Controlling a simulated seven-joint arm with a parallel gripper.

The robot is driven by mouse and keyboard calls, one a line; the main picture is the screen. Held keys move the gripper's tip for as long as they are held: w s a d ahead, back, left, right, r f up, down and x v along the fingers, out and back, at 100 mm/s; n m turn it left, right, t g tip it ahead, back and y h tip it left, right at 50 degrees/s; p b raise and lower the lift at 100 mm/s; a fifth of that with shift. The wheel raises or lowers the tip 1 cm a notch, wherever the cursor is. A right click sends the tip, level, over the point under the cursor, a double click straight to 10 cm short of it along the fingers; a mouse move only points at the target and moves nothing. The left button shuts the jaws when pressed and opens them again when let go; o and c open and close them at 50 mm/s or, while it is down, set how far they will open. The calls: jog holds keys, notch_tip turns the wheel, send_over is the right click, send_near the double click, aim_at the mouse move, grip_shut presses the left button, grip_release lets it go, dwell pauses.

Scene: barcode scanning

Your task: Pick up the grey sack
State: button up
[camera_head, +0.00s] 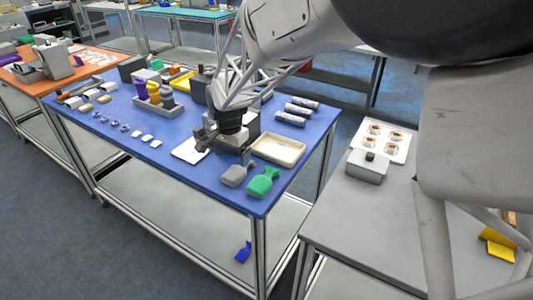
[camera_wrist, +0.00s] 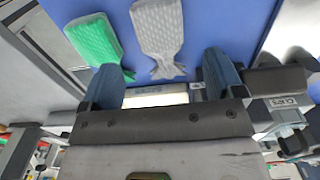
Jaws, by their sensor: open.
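The grey sack (camera_head: 234,175) lies flat near the front edge of the blue table (camera_head: 205,165), just left of a green sack (camera_head: 263,183). My gripper (camera_head: 213,135) is above the table, behind the grey sack and apart from it. In the wrist view the grey sack (camera_wrist: 158,32) lies ahead of my two blue fingers (camera_wrist: 160,85), with its gathered neck towards the gap between them. The fingers are spread and nothing is between them. The green sack (camera_wrist: 95,42) shows to its left there.
A cream tray (camera_head: 278,149) stands just right of my gripper, with several grey cylinders (camera_head: 297,109) behind it. A white sheet (camera_head: 190,150) lies to the left. A grey bin with bottles (camera_head: 158,103) stands further back.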

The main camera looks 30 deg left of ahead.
aim_at(233, 173)
jog(key=shift+f, duration=1.25)
jog(key=shift+f, duration=0.1)
jog(key=shift+s+f, duration=0.15)
jog(key=shift+f, duration=2.35)
jog(key=c, duration=1.1)
jog(key=shift+r, duration=0.1)
jog(key=shift+r, duration=4.95)
